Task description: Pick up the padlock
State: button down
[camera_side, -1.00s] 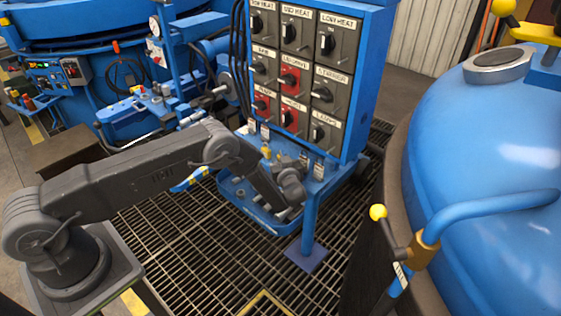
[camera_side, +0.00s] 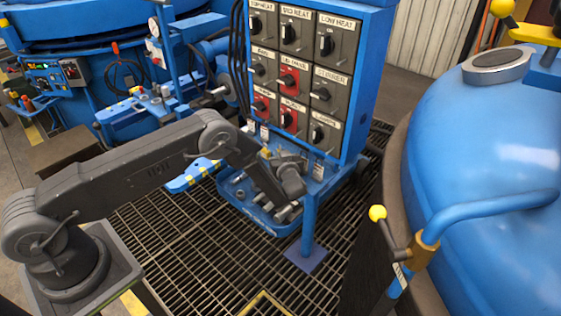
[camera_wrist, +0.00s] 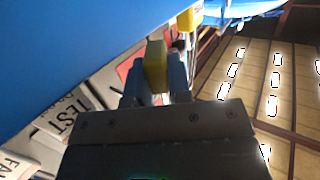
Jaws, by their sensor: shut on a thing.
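A yellow padlock (camera_wrist: 155,62) sits between the two fingers of my gripper (camera_wrist: 154,82) in the wrist view. The fingers are shut on it, one on each side, and hide its lower part. In the side view, a small yellow body (camera_side: 266,153) shows by the lower edge of the switch panel, beside my wrist; it is too small to tell whether it is the held padlock. My fingers are hard to make out there.
The switch panel (camera_side: 306,75) with several rotary switches stands directly behind my wrist. Another yellow thing (camera_wrist: 188,18) shows beyond the padlock. A blue tray (camera_side: 262,216) lies below. A blue furnace lid (camera_side: 480,150) stands at the right.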

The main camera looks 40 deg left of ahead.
jog(key=s+a+r, duration=0.6)
jog(key=a+r, duration=0.2)
jog(key=a, duration=0.1)
jog(key=shift+s+a, duration=0.2)
jog(key=shift+a, duration=0.2)
jog(key=shift+r, duration=0.15)
jog(key=w+a+r, duration=0.2)
jog(key=w+r, duration=0.3)
jog(key=r, duration=0.4)
jog(key=w+f, duration=0.1)
jog(key=w, duration=0.7)
jog(key=shift+d+n+g+y, duration=0.2)
jog(key=shift+n+g+y, duration=0.1)
jog(key=shift+n+g, duration=0.1)
jog(key=shift+f, duration=0.1)
dwell(0.5)
jog(key=c, duration=1)
grip_release()
jog(key=shift+d, duration=0.1)
